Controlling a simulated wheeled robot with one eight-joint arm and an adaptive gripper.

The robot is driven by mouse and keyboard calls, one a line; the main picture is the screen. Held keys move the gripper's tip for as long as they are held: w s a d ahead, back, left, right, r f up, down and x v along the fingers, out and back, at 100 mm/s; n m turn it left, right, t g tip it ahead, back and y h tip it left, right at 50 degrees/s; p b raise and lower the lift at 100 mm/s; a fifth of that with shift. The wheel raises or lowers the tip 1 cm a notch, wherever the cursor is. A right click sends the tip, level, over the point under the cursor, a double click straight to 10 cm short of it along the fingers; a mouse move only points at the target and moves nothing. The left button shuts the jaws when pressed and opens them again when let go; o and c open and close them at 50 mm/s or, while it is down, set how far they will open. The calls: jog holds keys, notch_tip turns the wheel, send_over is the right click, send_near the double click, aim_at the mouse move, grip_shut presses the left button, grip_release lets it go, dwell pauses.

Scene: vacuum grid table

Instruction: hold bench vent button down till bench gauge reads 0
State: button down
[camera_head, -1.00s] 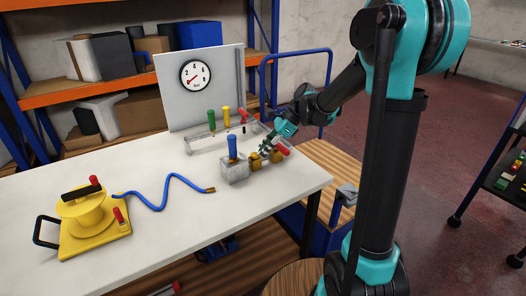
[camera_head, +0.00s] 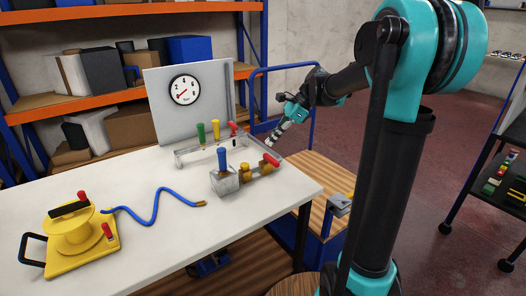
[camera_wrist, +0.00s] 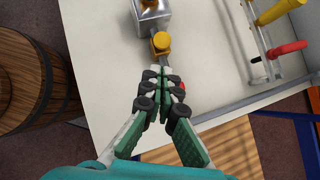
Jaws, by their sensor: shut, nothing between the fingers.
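The bench gauge (camera_head: 185,90) is a round white dial on a grey upright panel at the back of the bench. Its red needle points to the lower left; the digit there is too small to read. A red-capped part (camera_head: 271,159), which may be the vent button, sits at the right end of the brass fittings (camera_head: 246,171) joined to a grey block. In the wrist view, my closed fingers (camera_wrist: 158,72) hide most of the red part.
A grey block with a blue handle (camera_head: 222,160) stands left of the fittings. Behind is a clear rack with green, yellow and red handles (camera_head: 216,131). A yellow device (camera_head: 75,235) and blue hose (camera_head: 155,210) lie left. The bench front is clear.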

jog(key=shift+v, duration=1.15)
jog(key=s+d+f+n+t+h, duration=0.1)
jog(key=s+d+f+n, duration=0.1)
jog(key=s+f+n, duration=0.1)
jog(key=s+d+f+n+t+h, duration=0.1)
jog(key=s+d+f+n, duration=0.2)
jog(key=s+f, duration=0.2)
jog(key=s+d+f+n+t+h, duration=0.1)
jog(key=s+d+f+n+h, duration=0.1)
jog(key=s+f, duration=0.2)
jog(key=shift+s+d+f+n, duration=0.1)
jog(key=shift+d+f+n, duration=0.1)
jog(key=shift+f+n, duration=0.3)
jog(key=s+d+f+n+t+h, duration=0.2)
jog(key=s+d+f+n+h, duration=0.1)
jog(key=s+d+f+n, duration=0.3)
jog(key=s+f+n, duration=0.1)
jog(key=s+f, duration=0.1)
jog(key=s, duration=0.1)
jog(key=shift+s+d+n, duration=0.2)
jog(key=shift+s+n, duration=0.1)
